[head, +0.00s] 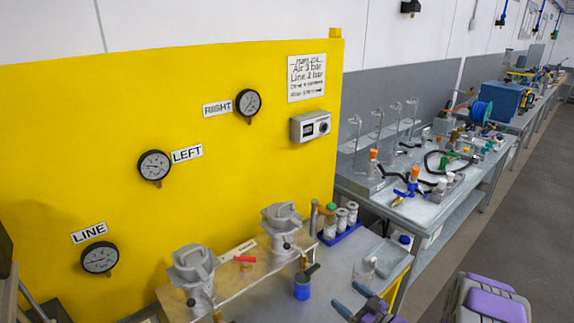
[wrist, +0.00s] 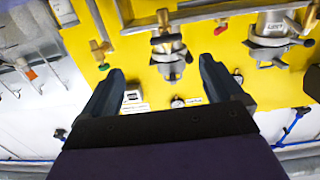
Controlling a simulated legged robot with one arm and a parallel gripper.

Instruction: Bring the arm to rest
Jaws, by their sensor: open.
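My gripper (wrist: 161,66) is open in the wrist view, with its two dark fingers spread wide and nothing between them. In the head view my gripper (head: 353,299) is at the bottom, right of centre, in front of the bench's near edge. Two grey metal agitator units (head: 192,268) (head: 283,220) stand at the yellow panel (head: 60,150). The wrist view shows the panel tilted, with a metal unit (wrist: 168,45) beyond the fingers, apart from them.
Gauges labelled LINE (head: 100,258), LEFT (head: 154,166) and RIGHT (head: 248,103) hang on the panel. A red-handled valve (head: 244,260) and a blue-ended fitting (head: 302,288) sit low near the units. A cluttered workbench (head: 420,207) stands at right. Open floor (head: 500,215) lies right of it.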

